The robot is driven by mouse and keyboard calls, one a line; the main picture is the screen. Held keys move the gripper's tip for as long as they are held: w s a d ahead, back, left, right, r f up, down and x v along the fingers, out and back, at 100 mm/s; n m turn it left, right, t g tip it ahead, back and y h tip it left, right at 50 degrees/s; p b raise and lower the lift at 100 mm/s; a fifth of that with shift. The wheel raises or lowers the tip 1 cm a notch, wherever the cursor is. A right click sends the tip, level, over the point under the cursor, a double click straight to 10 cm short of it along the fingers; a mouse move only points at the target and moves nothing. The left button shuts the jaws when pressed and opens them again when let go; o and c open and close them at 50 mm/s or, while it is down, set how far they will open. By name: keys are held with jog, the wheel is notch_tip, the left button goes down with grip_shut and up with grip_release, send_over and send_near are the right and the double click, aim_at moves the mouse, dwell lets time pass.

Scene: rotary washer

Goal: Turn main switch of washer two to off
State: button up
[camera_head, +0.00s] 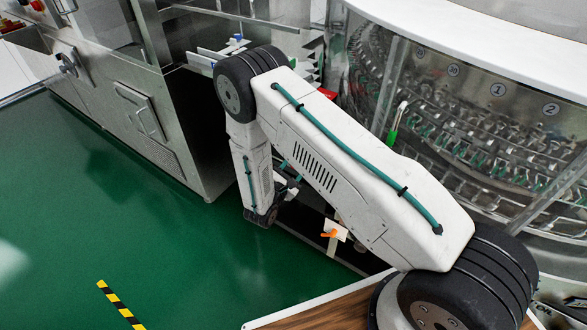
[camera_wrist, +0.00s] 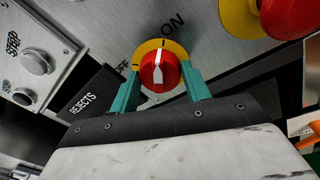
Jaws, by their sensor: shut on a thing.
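The main switch (camera_wrist: 159,77) is a red rotary knob with a white pointer on a yellow plate (camera_wrist: 146,50), in the wrist view. Its pointer points up, toward the mark at the top of the plate on the ON side. The word ON is printed at its upper right and OFF at its left. My gripper (camera_wrist: 162,76) has its two teal fingers on either side of the knob, shut on it. In the head view my arm hides the switch. No washer number shows in the wrist view, so I cannot tell which washer this is.
A large red button on a yellow base (camera_wrist: 240,18) sits at the upper right in the wrist view. The glass-walled rotary washer (camera_head: 470,110) stands at the right in the head view; green floor (camera_head: 100,190) is clear at left.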

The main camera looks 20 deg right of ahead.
jog(key=n, duration=0.4)
jog(key=shift+g, duration=0.3)
jog(key=n, duration=0.3)
jog(key=shift+n+g, duration=0.3)
jog(key=n, duration=0.4)
jog(key=shift+a+g, duration=0.1)
jog(key=shift+g, duration=0.2)
jog(key=shift+w+n+g, duration=0.1)
jog(key=shift+n+g, duration=0.2)
jog(key=shift+n, duration=1.5)
jog(key=o, duration=1)
jog(key=shift+r, duration=0.1)
